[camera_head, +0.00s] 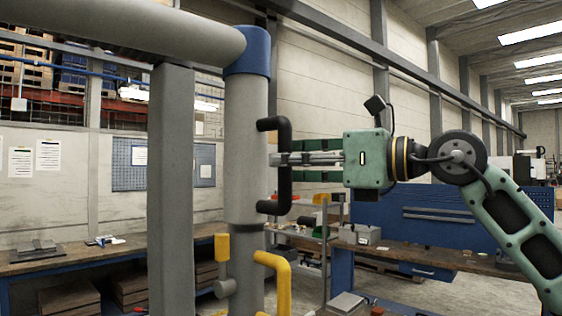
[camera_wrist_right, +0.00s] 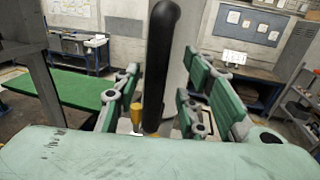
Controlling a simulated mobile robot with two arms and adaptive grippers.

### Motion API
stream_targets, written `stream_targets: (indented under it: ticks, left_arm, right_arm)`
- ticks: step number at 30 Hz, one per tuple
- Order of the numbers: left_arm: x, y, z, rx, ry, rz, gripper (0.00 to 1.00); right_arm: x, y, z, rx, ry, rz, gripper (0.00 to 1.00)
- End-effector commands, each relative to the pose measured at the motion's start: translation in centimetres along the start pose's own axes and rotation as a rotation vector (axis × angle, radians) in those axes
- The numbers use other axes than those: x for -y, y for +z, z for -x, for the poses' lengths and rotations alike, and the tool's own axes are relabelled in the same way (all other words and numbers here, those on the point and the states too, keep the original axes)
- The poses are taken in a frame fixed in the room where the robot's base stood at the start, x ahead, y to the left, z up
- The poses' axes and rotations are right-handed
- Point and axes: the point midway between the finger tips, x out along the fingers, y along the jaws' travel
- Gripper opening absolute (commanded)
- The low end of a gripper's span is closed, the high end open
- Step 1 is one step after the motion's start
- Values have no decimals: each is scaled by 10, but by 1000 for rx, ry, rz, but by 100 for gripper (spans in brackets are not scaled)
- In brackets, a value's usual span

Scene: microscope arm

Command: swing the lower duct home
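A grey vertical duct (camera_head: 245,120) hangs below a blue collar (camera_head: 247,50) in the head view. A black bar handle (camera_head: 284,190) stands out from its right side. Below the vertical duct is a narrower section with a yellow handle (camera_head: 281,281) and a yellow-topped lever (camera_head: 222,247). My right gripper (camera_head: 290,158) reaches in from the right at the black handle's height. In the right wrist view, the black handle (camera_wrist_right: 162,65) stands between the two green fingers, with small gaps beside it. The fingers look open around it. My left gripper is not in view.
A grey post (camera_head: 171,190) stands left of the duct. A thick horizontal duct (camera_head: 130,27) runs overhead to the blue collar. Workbenches stand behind, one at left (camera_head: 70,262) and one at right (camera_head: 440,258). The space right of the duct holds my right arm.

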Motion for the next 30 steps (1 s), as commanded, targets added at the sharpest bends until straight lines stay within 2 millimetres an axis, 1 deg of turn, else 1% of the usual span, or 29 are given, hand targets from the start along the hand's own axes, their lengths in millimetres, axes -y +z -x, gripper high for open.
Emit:
stream_targets:
  ticks: [1, 6, 9, 12, 15, 18, 30]
  left_arm:
    - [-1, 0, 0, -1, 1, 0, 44]
    - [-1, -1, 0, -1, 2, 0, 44]
    - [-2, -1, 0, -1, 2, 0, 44]
    - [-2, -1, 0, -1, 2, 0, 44]
    - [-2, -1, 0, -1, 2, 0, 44]
    - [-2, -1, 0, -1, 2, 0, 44]
    - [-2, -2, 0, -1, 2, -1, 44]
  right_arm:
    - [2, 0, 12, 0, -5, 0, 38]
    - [2, 0, 50, 0, -5, -1, 38]
    - [2, 0, 67, 0, -5, -1, 38]
    - [2, -1, 80, -1, -4, -1, 38]
    - [1, 0, 87, 0, -2, -1, 38]
    - [1, 0, 91, 0, -2, -1, 38]
    - [1, 0, 90, 0, -2, -1, 38]
